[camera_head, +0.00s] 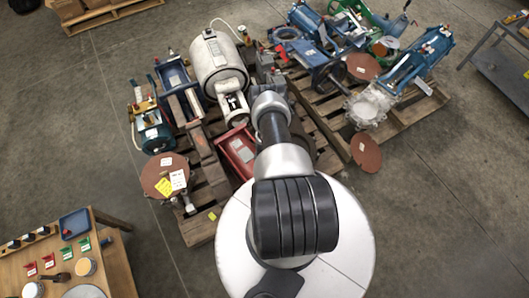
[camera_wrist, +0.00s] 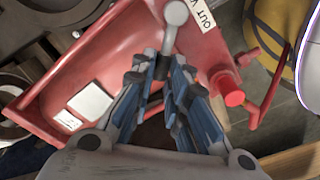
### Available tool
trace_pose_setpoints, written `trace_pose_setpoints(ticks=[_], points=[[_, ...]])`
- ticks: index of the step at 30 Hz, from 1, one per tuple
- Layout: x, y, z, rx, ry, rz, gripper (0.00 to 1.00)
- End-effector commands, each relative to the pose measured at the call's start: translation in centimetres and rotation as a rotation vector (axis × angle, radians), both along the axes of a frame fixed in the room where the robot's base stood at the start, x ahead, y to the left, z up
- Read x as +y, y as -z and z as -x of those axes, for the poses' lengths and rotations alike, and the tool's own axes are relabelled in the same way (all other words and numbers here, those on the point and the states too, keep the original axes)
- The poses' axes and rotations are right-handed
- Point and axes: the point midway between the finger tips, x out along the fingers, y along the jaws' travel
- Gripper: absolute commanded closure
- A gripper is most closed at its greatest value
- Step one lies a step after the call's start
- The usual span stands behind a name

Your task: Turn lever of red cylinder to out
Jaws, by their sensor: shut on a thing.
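The red cylinder (camera_head: 236,150) lies on a pallet, partly hidden behind my arm in the head view. In the wrist view its red body (camera_wrist: 70,75) fills the left and middle. A grey lever with a round knob (camera_wrist: 176,13) stands out beyond my fingertips. My gripper (camera_wrist: 163,68) is shut on the lever below its knob. A white label reading OUT (camera_wrist: 203,16) is just right of the knob. The lever's base is hidden by my fingers. The gripper is hidden in the head view.
A red fitting with a handle (camera_wrist: 234,97) sticks out close to the right of my fingers. A yellow round part (camera_wrist: 275,30) is at the upper right. The large white cylinder (camera_head: 217,62) and other machine parts crowd the pallet. Open floor (camera_head: 420,220) lies at the right.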

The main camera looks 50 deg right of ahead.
Motion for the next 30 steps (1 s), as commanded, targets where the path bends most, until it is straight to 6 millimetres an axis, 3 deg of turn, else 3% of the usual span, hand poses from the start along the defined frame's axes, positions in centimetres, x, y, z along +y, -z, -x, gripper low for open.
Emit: trace_pose_setpoints(ticks=[1, 2, 10, 23, 30], points=[[0.1, 0.0, 0.1, 0.002, -0.004, -0.001, 1.00], [0.1, 0.0, 0.1, 0.002, -0.004, -0.002, 0.84], [0.1, 0.0, 0.1, 0.002, -0.002, -0.001, 0.66], [0.0, -0.5, 0.0, 0.000, -0.002, -0.001, 0.65], [-0.1, -3.9, -0.1, 0.000, 0.001, -0.001, 0.65]])
